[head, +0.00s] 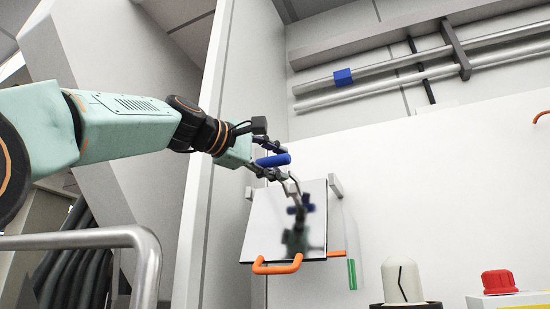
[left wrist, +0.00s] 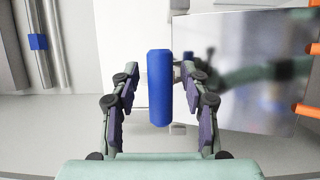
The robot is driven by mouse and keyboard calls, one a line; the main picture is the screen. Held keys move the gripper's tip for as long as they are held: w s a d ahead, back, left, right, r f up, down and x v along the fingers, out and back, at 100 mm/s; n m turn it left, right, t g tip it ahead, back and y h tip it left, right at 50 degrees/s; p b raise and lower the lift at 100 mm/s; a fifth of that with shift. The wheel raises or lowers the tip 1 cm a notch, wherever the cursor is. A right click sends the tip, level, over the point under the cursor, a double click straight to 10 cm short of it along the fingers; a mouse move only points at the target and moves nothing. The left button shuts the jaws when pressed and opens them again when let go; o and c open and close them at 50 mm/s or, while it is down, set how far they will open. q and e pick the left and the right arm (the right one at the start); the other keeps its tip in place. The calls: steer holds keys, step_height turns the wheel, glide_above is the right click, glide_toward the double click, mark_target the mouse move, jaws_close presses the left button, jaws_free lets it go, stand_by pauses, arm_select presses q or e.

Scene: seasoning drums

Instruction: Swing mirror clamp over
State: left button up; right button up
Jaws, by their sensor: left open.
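The mirror (head: 266,218) is a tilted square plate with orange handles (head: 272,268) at its lower edge, against the white wall. It also shows at the right of the left wrist view (left wrist: 225,30), reflecting my arm. A blue cylindrical handle (head: 273,160), probably the clamp's, sits just above the mirror's upper edge. It stands upright in the middle of the left wrist view (left wrist: 159,90). My left gripper (head: 287,163) is open, with one finger on each side of the blue handle and visible gaps. How the handle joins the mirror is hidden. My right gripper is not in view.
Grey pipes with a blue block (head: 343,77) run along the upper wall. A white upright panel edge (head: 205,190) is left of the mirror. A metal rail (head: 145,265) is at lower left. A white knob (head: 402,281) and a red button (head: 499,281) are at lower right.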

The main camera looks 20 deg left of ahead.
arm_select(q)
steer(key=shift+s+a, duration=0.15)
steer(key=shift+a, duration=0.35)
steer(key=c, duration=0.3)
steer(key=shift+d, duration=0.1)
jaws_close()
steer(key=shift+r, duration=0.1)
